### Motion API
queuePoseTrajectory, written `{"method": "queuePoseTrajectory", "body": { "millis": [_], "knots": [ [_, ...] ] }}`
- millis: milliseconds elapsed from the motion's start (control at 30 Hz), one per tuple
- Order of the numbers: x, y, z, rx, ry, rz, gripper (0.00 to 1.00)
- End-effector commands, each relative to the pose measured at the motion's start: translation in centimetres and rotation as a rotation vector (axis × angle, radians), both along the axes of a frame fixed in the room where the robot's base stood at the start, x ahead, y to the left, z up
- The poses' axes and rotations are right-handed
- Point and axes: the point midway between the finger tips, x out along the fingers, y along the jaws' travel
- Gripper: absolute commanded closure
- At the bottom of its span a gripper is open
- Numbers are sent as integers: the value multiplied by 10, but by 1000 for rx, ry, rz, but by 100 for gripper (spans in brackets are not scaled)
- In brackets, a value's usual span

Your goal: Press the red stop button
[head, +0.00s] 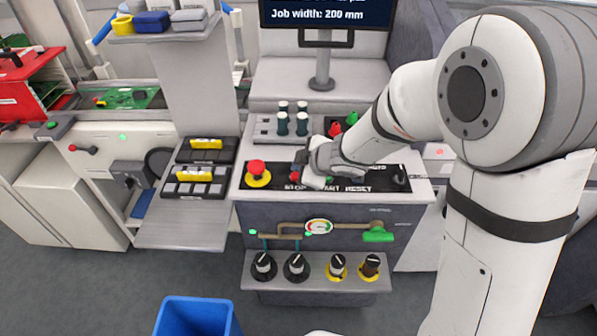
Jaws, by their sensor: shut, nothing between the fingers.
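The black control panel (408,185) on the grey console carries the labels STOP, START and RESET along its front edge. A small red part (296,168), which looks like the stop button, shows above the STOP label, just left of my gripper. My gripper (314,181) is shut and empty, low over the panel between the STOP and START labels. It covers part of the buttons; I cannot tell whether it touches any. A bit of green (330,180) shows at its right. A larger red mushroom button (257,167) on a yellow base sits at the panel's left end.
Behind the panel stand a grey block with dark green-and-white pegs (282,124) and red and green lamps (335,129). A black switch (400,174) is at the panel's right. A monitor (325,14) is behind. A blue bin (197,316) stands on the floor.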

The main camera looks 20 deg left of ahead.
Motion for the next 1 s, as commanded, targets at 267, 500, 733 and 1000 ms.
{"method": "queuePoseTrajectory", "body": {
  "millis": [267, 500, 733, 1000],
  "knots": [
    [0, 0, 1, 0, 0, 0, 100],
    [0, 0, 22, 0, 0, 0, 100],
    [0, 0, 43, 0, 0, 0, 100],
    [0, 0, 50, 0, 0, 0, 100]
  ]
}}
